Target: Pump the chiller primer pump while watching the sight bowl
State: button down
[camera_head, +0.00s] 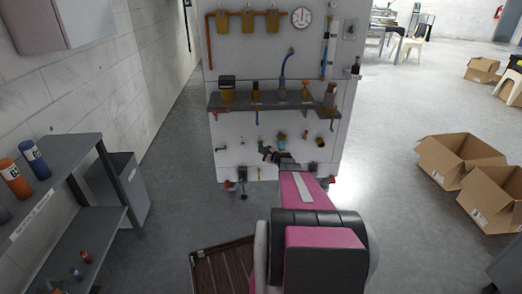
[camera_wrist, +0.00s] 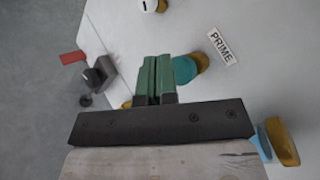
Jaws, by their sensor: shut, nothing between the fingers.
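The primer pump appears to be the teal plunger with a gold collar (camera_wrist: 186,69) beside the PRIME label (camera_wrist: 222,47) in the wrist view. My gripper (camera_wrist: 157,62) has its green fingers pressed together, with nothing between them. The fingertips overlap the left side of the teal plunger in the picture; I cannot tell whether they touch it. In the head view my gripper (camera_head: 264,151) is in front of the lower part of the white panel (camera_head: 222,130). A blue and gold fitting (camera_wrist: 281,142) is at the wrist view's lower right. I cannot identify the sight bowl for certain.
A grey shelf (camera_head: 265,99) with bottles and fittings juts from the panel above my gripper. A round gauge (camera_head: 301,17) is near the panel's top. A red-handled valve (camera_wrist: 72,57) sits left of my fingers. Cardboard boxes (camera_head: 455,160) stand right; open floor lies between.

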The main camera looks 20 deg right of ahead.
jog(key=shift+w, duration=0.2)
jog(key=shift+w+d, duration=0.1)
jog(key=shift+w, duration=0.15)
jog(key=shift+w+d, duration=0.2)
jog(key=shift+w, duration=0.4)
jog(key=shift+w+d, duration=0.15)
jog(key=shift+w, duration=0.4)
dwell(1.6)
jog(key=shift+s, duration=0.15)
dwell(0.3)
jog(key=shift+s+a, duration=0.25)
jog(key=shift+s, duration=0.5)
jog(key=shift+s+a, duration=0.2)
jog(key=shift+s, duration=0.5)
jog(key=s, duration=0.2)
jog(key=s+a, duration=0.1)
jog(key=s, duration=0.1)
jog(key=shift+s+a, duration=0.2)
jog(key=shift+s, duration=0.2)
jog(key=shift+a, duration=0.1)
